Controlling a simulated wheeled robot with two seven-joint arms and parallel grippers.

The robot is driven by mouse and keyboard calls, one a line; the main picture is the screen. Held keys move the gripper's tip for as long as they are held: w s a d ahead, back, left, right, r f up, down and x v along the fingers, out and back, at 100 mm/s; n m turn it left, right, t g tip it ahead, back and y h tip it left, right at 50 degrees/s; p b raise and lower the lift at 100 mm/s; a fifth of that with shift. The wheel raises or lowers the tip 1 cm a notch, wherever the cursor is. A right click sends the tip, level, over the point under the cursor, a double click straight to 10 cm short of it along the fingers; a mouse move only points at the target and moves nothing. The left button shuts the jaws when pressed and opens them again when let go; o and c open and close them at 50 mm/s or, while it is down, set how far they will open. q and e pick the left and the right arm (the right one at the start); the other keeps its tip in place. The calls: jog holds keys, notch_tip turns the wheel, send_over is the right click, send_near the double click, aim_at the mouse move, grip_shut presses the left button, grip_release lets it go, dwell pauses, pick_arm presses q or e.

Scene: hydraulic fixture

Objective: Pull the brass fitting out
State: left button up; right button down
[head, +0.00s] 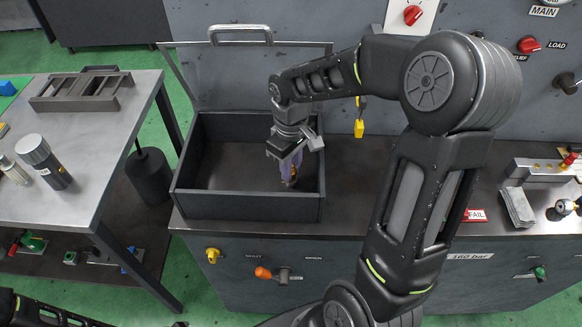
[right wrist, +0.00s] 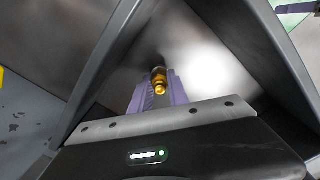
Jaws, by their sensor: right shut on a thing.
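The brass fitting (right wrist: 159,82) is a small gold-coloured piece with a dark part at its far end. It sits between the purple fingers of my right gripper (right wrist: 158,92) in the right wrist view. In the head view, my right gripper (head: 290,172) reaches down inside an open dark box (head: 248,208), near its right side, shut on the fitting. Only a little yellow of the fitting shows there. I cannot tell whether its far end touches the box or a socket. My left gripper is out of view.
The box's hinged lid (head: 235,75) stands open behind it. A yellow tag (head: 359,127) hangs to the right. A side table (head: 95,135) on the left holds a rack (head: 82,90) and a cylinder (head: 42,160). A fixture (head: 540,172) stands at the right.

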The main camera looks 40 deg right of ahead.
jog(key=n+p, duration=0.1)
jog(key=n, duration=0.4)
jog(key=shift+r+p, duration=0.2)
jog(key=shift+p, duration=0.15)
jog(key=c, duration=1.7)
grip_release()
jog(key=shift+f+n, duration=0.1)
jog(key=shift+n, duration=0.7)
jog(key=shift+o, duration=0.6)
jog(key=shift+f, duration=0.1)
jog(key=o, duration=0.4)
jog(key=shift+r+b, duration=0.45)
jog(key=shift+r, duration=3.45)
